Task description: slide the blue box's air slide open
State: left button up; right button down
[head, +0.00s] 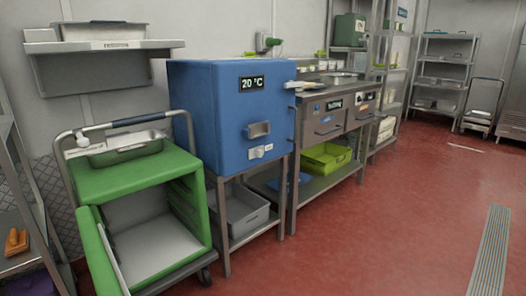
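The blue box (215,108) stands on a steel stand left of the picture's middle. Neither of my grippers is in view.
A green open cart (132,182) with a steel pan on top stands left of the box. A grey tub (240,213) sits on the shelf below. A steel counter (325,93) adjoins on the right. The red floor (390,220) in front is clear.

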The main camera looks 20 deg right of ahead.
aim_at(258, 152)
jog(key=i+l+u, duration=0.1)
jog(key=i+l, duration=0.15)
jog(key=i+l+u, duration=0.15)
jog(key=l, duration=0.25)
jog(key=i+l+u, duration=0.1)
jog(key=i+l, duration=0.15)
jog(key=i+l+u, duration=0.15)
jog(key=l, duration=0.35)
jog(key=i, duration=0.05)
